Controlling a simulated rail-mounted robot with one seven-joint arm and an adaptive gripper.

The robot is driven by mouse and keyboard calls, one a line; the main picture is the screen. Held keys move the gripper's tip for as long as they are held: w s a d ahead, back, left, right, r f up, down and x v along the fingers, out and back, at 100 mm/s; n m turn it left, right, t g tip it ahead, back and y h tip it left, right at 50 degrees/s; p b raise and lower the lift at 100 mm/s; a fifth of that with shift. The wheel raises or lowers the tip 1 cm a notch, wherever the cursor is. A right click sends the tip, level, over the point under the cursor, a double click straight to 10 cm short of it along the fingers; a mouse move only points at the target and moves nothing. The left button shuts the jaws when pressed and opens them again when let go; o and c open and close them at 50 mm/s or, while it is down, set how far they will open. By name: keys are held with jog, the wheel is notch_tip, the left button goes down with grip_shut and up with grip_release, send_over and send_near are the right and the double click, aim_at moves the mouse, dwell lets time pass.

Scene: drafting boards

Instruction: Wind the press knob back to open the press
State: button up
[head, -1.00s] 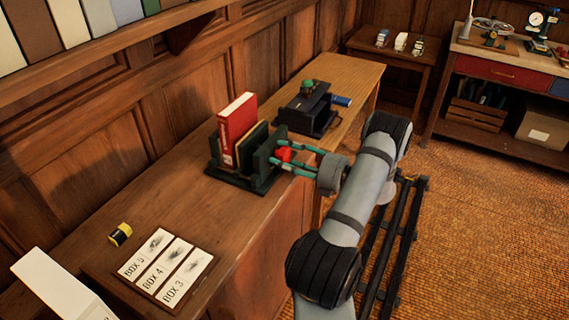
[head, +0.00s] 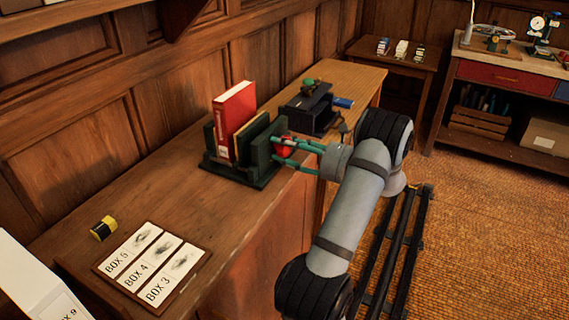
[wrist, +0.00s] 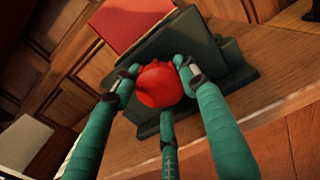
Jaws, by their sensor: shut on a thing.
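The press is a dark green frame (head: 262,152) on the wooden bench, with a red book (head: 234,120) and a thin tan board (head: 250,137) upright between its end plates. Its red knob (head: 284,147) sits on the near right side; in the wrist view the round red knob (wrist: 160,86) is in front of the green plate. My gripper (head: 283,150) has teal fingers shut around the knob, with two fingers at its sides and one below in the wrist view. The screw behind the knob is hidden.
A dark device with a green top and blue cylinder (head: 343,102) stands behind the press on the bench. A card board marked BOX 5, BOX 4, BOX 3 (head: 152,266) and a yellow-black roll (head: 103,228) lie at the near left. Bare bench lies between them and the press.

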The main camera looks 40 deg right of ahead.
jog(key=n+b, duration=0.2)
jog(key=b, duration=0.1)
jog(key=f+n+b, duration=0.1)
jog(key=n+b, duration=0.2)
jog(key=b, duration=0.1)
jog(key=shift+s+f+n, duration=0.1)
jog(key=shift+f+n, duration=0.05)
jog(key=shift+n, duration=0.15)
jog(key=n+b, duration=0.5)
jog(key=b, duration=0.4)
jog(key=shift+n, duration=0.4)
jog(key=n+b, duration=0.5)
jog(key=b, duration=0.4)
jog(key=shift+n, duration=0.4)
jog(key=shift+r+n+b, duration=0.2)
jog(key=shift+n+b, duration=0.9)
jog(key=shift+b, duration=0.1)
jog(key=shift+r+n, duration=0.3)
jog(key=shift+n, duration=0.1)
jog(key=o, duration=1.2)
jog(key=shift+r, duration=0.15)
